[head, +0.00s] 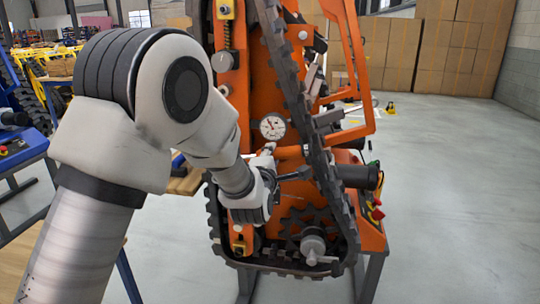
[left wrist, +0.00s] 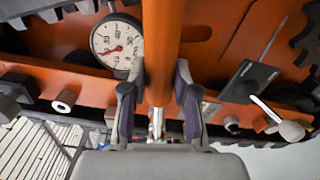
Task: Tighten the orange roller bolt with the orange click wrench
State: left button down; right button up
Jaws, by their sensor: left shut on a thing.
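My left gripper (head: 284,174) is in front of the orange tracked carrier (head: 266,92), partly hidden by my own wrist in the head view. In the left wrist view its two dark fingers (left wrist: 158,88) are closed on the sides of a thick orange bar, which looks like the handle of the orange click wrench (left wrist: 163,45). A silver part (left wrist: 156,122) shows below the bar, between the fingers. In the head view an orange bar (head: 291,152) shows by the gripper. I cannot make out the orange roller bolt. My right gripper is not in view.
A white dial gauge (head: 272,127) sits on the carrier close to the gripper and shows in the left wrist view too (left wrist: 117,42). A black rubber track (head: 283,60) and a toothed sprocket (head: 305,225) surround the work area. Clear floor (head: 450,200) lies to the right.

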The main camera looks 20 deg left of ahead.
pick_arm(q)
jog(key=shift+d+f+m+b, duration=0.1)
jog(key=shift+f+m+b, duration=0.25)
jog(key=shift+f+m, duration=0.25)
jog(key=shift+f+m+b, duration=0.4)
jog(key=shift+f+m, duration=0.2)
jog(key=shift+f, duration=0.05)
jog(key=shift+f+m+b, duration=0.35)
jog(key=shift+f+m, duration=0.25)
jog(key=shift+f, duration=0.05)
jog(key=shift+f, duration=0.1)
